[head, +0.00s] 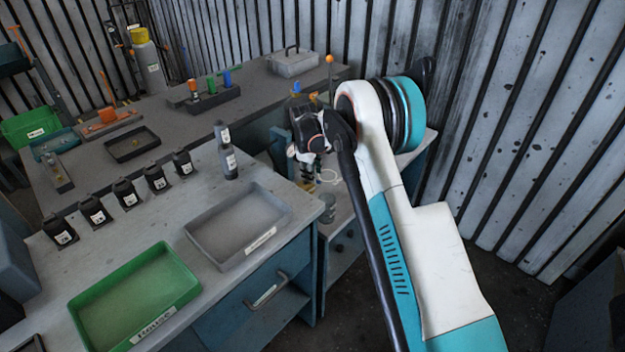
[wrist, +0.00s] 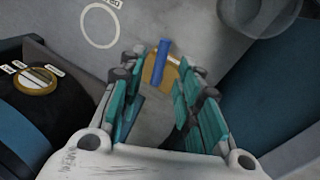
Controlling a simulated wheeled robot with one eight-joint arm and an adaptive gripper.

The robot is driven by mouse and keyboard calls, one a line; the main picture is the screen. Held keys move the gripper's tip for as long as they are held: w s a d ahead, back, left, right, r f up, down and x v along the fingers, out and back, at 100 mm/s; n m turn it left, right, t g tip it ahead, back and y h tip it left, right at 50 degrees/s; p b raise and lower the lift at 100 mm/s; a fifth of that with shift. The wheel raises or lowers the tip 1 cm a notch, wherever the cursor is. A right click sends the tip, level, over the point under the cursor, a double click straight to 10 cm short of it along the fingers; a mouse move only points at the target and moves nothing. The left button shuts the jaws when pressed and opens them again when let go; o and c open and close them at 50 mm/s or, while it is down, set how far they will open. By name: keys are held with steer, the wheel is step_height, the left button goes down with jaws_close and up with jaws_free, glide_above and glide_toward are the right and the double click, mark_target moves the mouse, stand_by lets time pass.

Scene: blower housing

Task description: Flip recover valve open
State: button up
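My gripper (wrist: 158,76) is open, with one teal-padded finger on each side of the lever. I see no clear contact between fingers and lever. A second brass dial (wrist: 36,80) with a pale bar across it sits at the left, with small white labels beside it. I cannot read the labels or tell which part is the recover valve. In the head view my gripper (head: 307,170) points down over the workbench at the back; the arm hides much there.
A ribbed wall stands behind the arm.

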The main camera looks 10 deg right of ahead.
steer(key=shift+w+d+f, duration=0.1)
steer(key=shift+w+f, duration=0.05)
steer(key=shift+f, duration=0.5)
steer(key=shift+w+d+f, duration=0.1)
steer(key=shift+f, duration=0.55)
steer(key=shift+c, duration=0.2)
jaws_close()
steer(key=shift+a, duration=0.1)
steer(key=shift+s+a+m+g, duration=0.15)
steer(key=shift+a+m, duration=0.05)
steer(key=shift+m, duration=0.6)
steer(key=shift+s+a+m+g, duration=0.15)
steer(key=shift+m, duration=0.65)
steer(key=shift+o, duration=0.2)
jaws_free()
